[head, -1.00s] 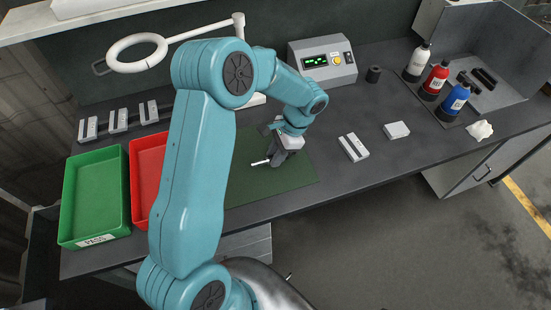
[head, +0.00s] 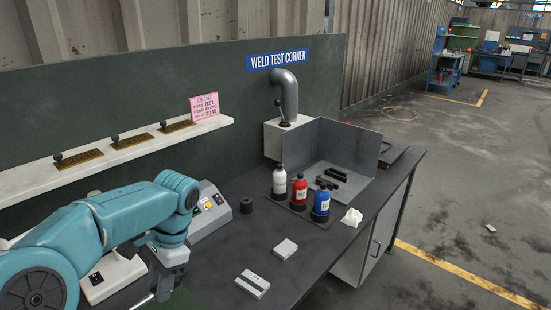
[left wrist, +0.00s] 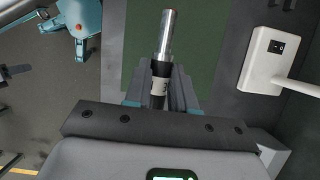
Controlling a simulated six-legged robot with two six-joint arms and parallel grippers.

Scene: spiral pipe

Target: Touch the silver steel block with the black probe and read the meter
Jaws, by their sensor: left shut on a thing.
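My left gripper (head: 168,283) is in the lower left of the head view, above the bench. It is shut on the black probe (left wrist: 159,72), which has a white band and a silver metal tip and extends over the green mat in the left wrist view. A plain silver-grey block (head: 285,249) lies on the bench to the right, apart from the gripper. A longer pale block with a dark mark (head: 252,284) lies nearer; the views do not settle which is steel. My right gripper is not in view.
White, red and blue bottles (head: 300,191) stand on a dark tray by the grey booth. A white lamp base (left wrist: 262,62) stands beside the green mat (left wrist: 200,25). Bench around the blocks is clear.

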